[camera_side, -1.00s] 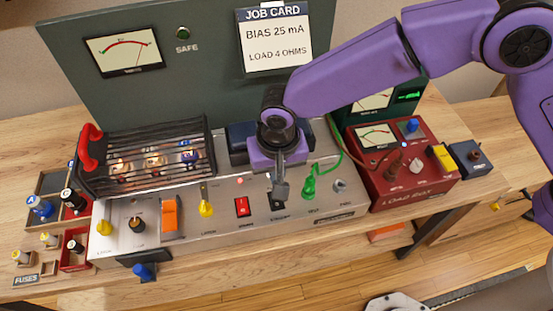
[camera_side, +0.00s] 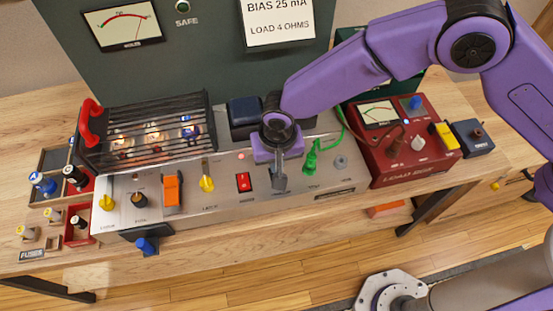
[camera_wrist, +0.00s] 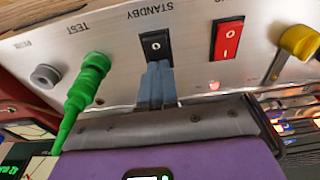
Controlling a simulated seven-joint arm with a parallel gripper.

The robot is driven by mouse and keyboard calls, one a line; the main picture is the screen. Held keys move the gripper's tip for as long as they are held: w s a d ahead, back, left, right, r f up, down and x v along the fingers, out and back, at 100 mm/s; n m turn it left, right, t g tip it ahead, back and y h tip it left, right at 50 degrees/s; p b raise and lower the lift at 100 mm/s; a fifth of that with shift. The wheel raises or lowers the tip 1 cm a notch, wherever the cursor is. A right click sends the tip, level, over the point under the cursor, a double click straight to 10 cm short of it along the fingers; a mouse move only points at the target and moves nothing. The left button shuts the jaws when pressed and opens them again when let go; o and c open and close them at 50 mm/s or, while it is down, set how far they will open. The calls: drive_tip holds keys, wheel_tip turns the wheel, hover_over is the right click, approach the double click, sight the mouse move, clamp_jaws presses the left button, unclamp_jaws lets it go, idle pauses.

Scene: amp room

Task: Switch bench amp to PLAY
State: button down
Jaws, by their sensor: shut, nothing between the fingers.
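The bench amp (camera_side: 225,204) is a silver panel with knobs and switches along its front. In the wrist view its black rocker switch marked STANDBY (camera_wrist: 156,43) shows an "O" on its exposed part. My gripper (camera_side: 279,185) is shut and empty, with its fingertips (camera_wrist: 157,68) at the near edge of that rocker in the wrist view. They look touching or nearly so; I cannot tell which. The gripper hides most of the switch in the side view. A red rocker switch (camera_side: 243,182) sits just left of it, also seen in the wrist view (camera_wrist: 228,39).
A green plug (camera_side: 310,160) marked TEST stands just right of my gripper, its cable running up. Left are a yellow knob (camera_side: 207,180), an orange lever (camera_side: 172,190) and caged glowing tubes (camera_side: 150,135). The red load box (camera_side: 405,160) stands right.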

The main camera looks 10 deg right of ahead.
drive_tip(key=shift+s+f, duration=0.1)
drive_tip(key=shift+f, duration=0.05)
drive_tip(key=shift+s+r, duration=0.25)
drive_tip(key=shift+s, duration=0.45)
drive_tip(key=shift+r, duration=0.1)
wheel_tip(320, 180, up, 14)
drive_tip(key=s, duration=0.1)
drive_tip(key=shift+s, duration=0.35)
drive_tip(key=shift+w, duration=0.2)
idle(0.4)
drive_tip(key=shift+w, duration=0.5)
drive_tip(key=shift+w, duration=0.1)
drive_tip(key=shift+f, duration=0.25)
